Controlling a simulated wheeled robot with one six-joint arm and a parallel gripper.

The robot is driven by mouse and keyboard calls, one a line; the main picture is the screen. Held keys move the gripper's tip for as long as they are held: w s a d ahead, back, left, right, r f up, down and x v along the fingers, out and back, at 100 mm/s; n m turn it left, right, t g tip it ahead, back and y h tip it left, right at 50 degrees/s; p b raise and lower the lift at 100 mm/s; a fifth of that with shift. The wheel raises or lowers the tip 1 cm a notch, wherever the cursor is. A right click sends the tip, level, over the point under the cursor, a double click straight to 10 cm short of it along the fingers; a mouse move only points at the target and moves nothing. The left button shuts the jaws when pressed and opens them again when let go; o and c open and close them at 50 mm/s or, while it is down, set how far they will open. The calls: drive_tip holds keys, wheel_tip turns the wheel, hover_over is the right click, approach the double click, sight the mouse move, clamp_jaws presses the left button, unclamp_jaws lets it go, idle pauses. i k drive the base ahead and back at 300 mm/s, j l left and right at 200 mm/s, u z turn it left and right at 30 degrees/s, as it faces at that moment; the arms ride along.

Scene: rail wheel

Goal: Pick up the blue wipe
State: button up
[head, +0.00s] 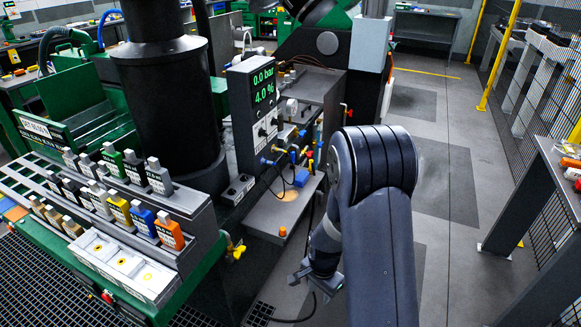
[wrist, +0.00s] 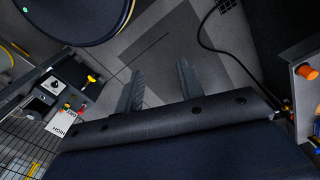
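I cannot surely pick out the blue wipe. A small blue block-like item (head: 301,177) lies on the grey machine shelf (head: 262,222) in the head view, and it may be the wipe. My gripper (head: 318,287) hangs low over the floor, to the right of and below that shelf. In the wrist view my gripper (wrist: 160,78) has its two fingers apart, with only grey floor between them. A sliver of blue (wrist: 317,141) shows at the right edge of the wrist view, too cut off to name.
A rack of labelled bottles (head: 130,205) stands at left, beside a dark column (head: 165,110). An orange knob (head: 283,231) is on the shelf's front; it shows in the wrist view too (wrist: 306,71). A bench (head: 560,175) stands at right. The aisle floor (head: 450,190) is clear.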

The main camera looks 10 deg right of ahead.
sight(303, 177)
drive_tip(key=i+l+u, duration=0.35)
drive_tip(key=i+l, duration=0.45)
drive_tip(key=i, duration=0.25)
drive_tip(key=i+l+u, duration=0.35)
drive_tip(key=i+l, duration=0.6)
drive_tip(key=l, duration=0.15)
